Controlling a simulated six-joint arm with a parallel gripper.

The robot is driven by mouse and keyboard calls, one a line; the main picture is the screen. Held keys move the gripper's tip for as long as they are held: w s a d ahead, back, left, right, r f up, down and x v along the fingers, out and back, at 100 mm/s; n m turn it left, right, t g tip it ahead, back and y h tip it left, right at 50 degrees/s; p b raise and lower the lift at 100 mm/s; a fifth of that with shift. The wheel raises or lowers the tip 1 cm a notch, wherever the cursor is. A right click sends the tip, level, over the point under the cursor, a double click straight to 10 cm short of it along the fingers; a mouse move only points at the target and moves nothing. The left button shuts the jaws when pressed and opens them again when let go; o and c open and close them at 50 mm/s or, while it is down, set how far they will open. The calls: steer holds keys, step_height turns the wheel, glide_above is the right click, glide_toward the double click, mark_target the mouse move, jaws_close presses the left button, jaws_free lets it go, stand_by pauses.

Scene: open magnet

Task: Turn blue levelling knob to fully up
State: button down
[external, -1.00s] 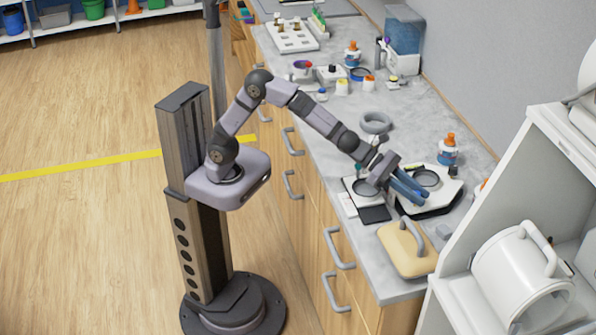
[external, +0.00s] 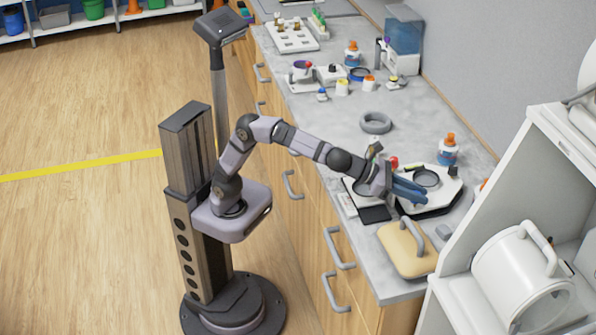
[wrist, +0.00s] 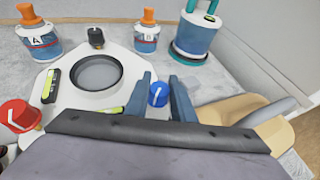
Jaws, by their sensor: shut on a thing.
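The blue levelling knob (wrist: 158,95) sits at the near right corner of a white platform (wrist: 118,82) in the wrist view, with a white line on its top. My gripper (wrist: 160,88) has one blue finger on each side of the knob and is shut on it. In the external view my gripper (external: 410,191) is at the front edge of the platform (external: 442,194) and hides the blue knob. A red knob (wrist: 19,115) and a black knob (wrist: 96,38) stand at the other corners. Two bubble vials show, one on the left edge (wrist: 51,85) and one near the front.
Orange-capped bottles (wrist: 38,36) stand behind the platform, with a blue jar (wrist: 196,35) at the back right. A beige block with a grey handle (external: 405,250) lies close to my gripper. A white shelf unit (external: 500,215) stands at the right.

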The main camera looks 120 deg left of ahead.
steer(key=shift+d+r+n+g+y+p, duration=0.1)
steer(key=shift+n+g+y+p, duration=0.65)
steer(key=shift+n+y, duration=0.35)
steer(key=n+g+y+p, duration=0.1)
steer(key=n+y+p, duration=0.1)
steer(key=p, duration=0.2)
steer(key=shift+r+n+g+p, duration=0.15)
steer(key=shift+n+g+p, duration=0.15)
steer(key=shift+g+p, duration=0.05)
steer(key=n+g+y+p, duration=0.2)
steer(key=n+g+p, duration=0.1)
steer(key=p, duration=0.6)
steer(key=shift+r+y+p, duration=0.15)
steer(key=shift+y+p, duration=0.15)
steer(key=shift+p, duration=0.1)
steer(key=n+p, duration=0.1)
steer(key=p, duration=0.1)
steer(key=shift+g+p, duration=0.4)
steer(key=p, duration=0.2)
steer(key=shift+n+g+y+p, duration=0.3)
steer(key=shift+n, duration=0.1)
steer(key=shift+s+a+f+p, duration=0.15)
steer(key=shift+a+f+p, duration=0.05)
steer(key=shift+f+p, duration=0.25)
steer(key=c, duration=1.5)
jaws_free()
